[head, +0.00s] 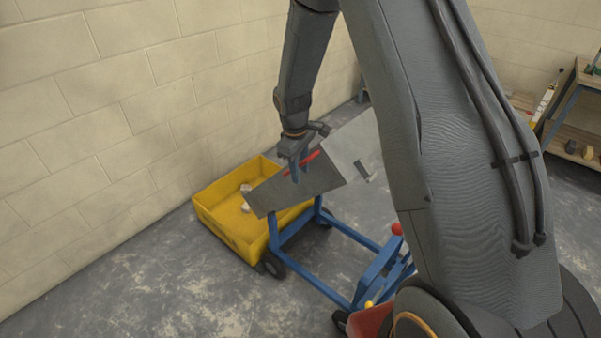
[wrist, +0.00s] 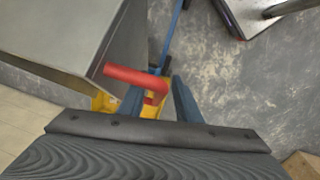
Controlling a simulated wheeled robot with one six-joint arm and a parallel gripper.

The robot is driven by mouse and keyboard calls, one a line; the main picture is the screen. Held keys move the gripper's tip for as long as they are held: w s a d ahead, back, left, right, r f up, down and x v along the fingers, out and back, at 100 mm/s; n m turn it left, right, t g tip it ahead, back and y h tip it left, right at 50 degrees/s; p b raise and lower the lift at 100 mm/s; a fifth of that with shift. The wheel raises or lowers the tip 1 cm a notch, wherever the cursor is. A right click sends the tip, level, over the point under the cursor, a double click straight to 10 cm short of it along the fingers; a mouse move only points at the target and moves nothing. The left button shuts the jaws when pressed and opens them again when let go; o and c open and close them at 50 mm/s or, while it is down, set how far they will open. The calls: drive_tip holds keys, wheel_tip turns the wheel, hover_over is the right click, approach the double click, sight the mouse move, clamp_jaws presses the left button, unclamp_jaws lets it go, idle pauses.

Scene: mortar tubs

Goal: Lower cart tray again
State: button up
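The cart has a blue frame (head: 335,285) and a grey metal tray (head: 316,181), tipped up steeply over a yellow tub. The tray's side fills the upper left of the wrist view (wrist: 70,35). A red handle (head: 309,158) is on the tray and shows in the wrist view (wrist: 135,77). My gripper (head: 298,175) is at the handle. Its two blue fingers (wrist: 158,95) stand apart, with the handle's end between and just beyond the tips. Whether a finger touches the handle I cannot tell.
The yellow tub (head: 232,240) stands on the floor by the block wall, with a few pale lumps (head: 246,196) inside. A workbench (head: 575,105) stands at the far right. A red knob (head: 397,229) is on the cart's near end. The grey floor (head: 150,295) at front left is clear.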

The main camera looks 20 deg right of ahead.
drive_tip(key=shift+w+d+f, duration=0.1)
drive_tip(key=shift+d+f, duration=0.05)
drive_tip(key=shift+f, duration=0.9)
drive_tip(key=shift+c, duration=0.4)
clamp_jaws()
